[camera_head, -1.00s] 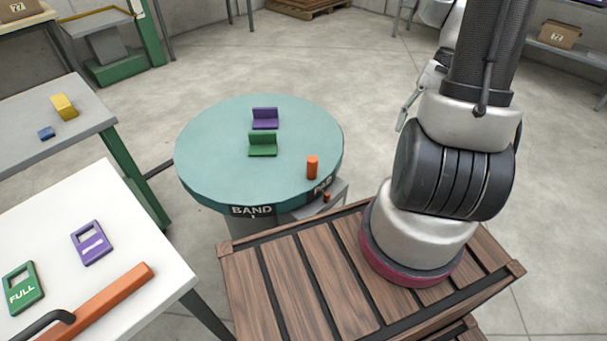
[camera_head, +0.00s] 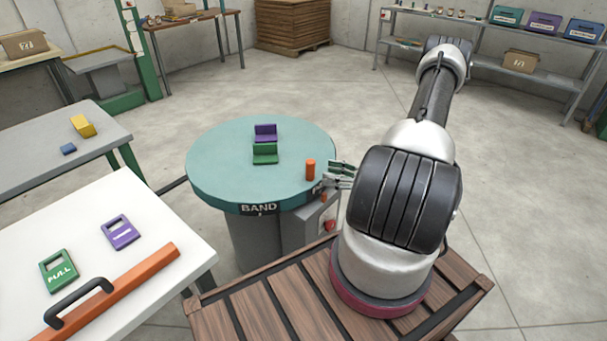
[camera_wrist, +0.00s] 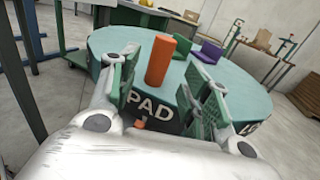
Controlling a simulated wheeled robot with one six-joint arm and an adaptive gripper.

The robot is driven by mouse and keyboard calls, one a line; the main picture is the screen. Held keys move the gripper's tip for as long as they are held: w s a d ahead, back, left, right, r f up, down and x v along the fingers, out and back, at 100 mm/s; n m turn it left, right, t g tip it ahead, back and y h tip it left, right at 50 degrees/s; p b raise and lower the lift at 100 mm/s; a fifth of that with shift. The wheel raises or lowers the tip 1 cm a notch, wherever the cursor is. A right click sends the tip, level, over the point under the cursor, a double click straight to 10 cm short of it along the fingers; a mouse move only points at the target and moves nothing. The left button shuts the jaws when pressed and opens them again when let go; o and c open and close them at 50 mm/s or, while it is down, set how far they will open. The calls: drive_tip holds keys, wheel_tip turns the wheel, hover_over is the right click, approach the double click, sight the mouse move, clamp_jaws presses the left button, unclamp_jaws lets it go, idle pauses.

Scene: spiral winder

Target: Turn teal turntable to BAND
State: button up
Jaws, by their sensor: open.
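The teal turntable (camera_head: 225,170) is a round disc on a grey pedestal, with the word BAND (camera_head: 259,208) on its front rim in the head view. An orange upright peg (camera_head: 310,170) stands near its right edge. In the wrist view, the turntable (camera_wrist: 215,75) shows the word PAD (camera_wrist: 150,107) on the rim facing me. My gripper (camera_head: 340,172) is at the turntable's right edge. In the wrist view my gripper (camera_wrist: 165,88) is open, with the orange peg (camera_wrist: 160,58) beyond and between its green-padded fingers. I cannot tell whether a finger touches the peg.
A purple holder (camera_head: 265,132) and a green holder (camera_head: 265,154) stand on the turntable. A small orange pin (camera_head: 323,198) and a red knob (camera_head: 330,226) sit below its rim. A white table (camera_head: 150,215) is at left. Open floor lies behind the turntable.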

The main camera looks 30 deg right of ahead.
sight(310, 167)
drive_tip(key=x, duration=0.7)
drive_tip(key=shift+w+a+r, duration=0.2)
drive_tip(key=shift+w+r, duration=0.1)
drive_tip(key=shift+w, duration=0.05)
clamp_jaws()
